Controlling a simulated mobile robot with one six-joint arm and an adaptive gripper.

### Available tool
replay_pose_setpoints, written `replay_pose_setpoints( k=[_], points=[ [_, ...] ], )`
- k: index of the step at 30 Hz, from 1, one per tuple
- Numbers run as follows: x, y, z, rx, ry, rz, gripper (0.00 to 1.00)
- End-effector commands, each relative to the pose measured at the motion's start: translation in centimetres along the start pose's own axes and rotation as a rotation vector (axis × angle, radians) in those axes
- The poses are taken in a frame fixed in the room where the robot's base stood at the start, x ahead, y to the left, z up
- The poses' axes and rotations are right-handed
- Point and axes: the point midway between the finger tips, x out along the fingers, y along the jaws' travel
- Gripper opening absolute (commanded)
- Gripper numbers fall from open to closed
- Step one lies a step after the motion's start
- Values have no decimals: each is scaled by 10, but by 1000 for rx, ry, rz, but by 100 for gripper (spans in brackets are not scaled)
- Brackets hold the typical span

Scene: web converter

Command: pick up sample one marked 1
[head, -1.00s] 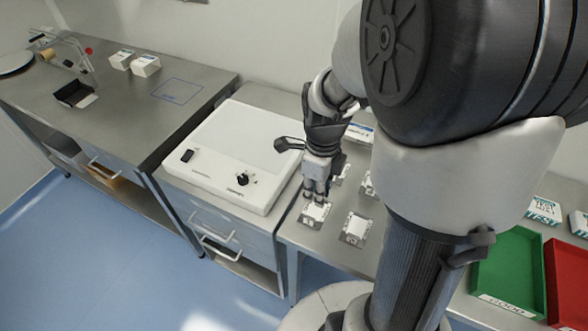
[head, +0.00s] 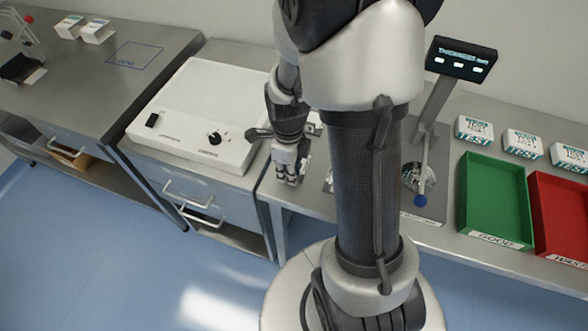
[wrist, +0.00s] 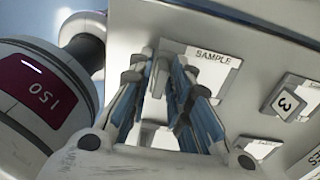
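My gripper (head: 287,178) points down at the front left of the metal bench in the head view, right of the white machine. In the wrist view my gripper (wrist: 168,65) shows its blue-padded fingers apart, with a narrow gap at the tips. A white patch shows between the fingers lower down; I cannot tell whether it is a sample or a mark on the bench. A white label reading SAMPLE (wrist: 208,60) lies just past the fingertips. A small block marked 3 (wrist: 286,104) sits to the right. No block marked 1 can be read; the fingers hide that spot.
The white machine (head: 196,118) with a black knob stands left of my gripper. A green GOOD tray (head: 492,200) and a red tray (head: 562,220) lie at the right, with several TEST boxes (head: 474,129) behind. A dark display (head: 461,60) stands at the back. My arm hides the bench middle.

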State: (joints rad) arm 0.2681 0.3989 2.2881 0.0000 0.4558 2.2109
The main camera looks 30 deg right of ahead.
Motion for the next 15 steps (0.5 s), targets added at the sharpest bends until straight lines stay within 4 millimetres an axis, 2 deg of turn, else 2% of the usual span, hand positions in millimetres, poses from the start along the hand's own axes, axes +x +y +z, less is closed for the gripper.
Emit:
replay_pose_setpoints(
  k=[1,7,15],
  points=[
    [4,0,0,0,0,0,18],
    [3,0,0,0,-1,-1,18],
    [3,0,0,0,-1,-1,0]
  ],
)
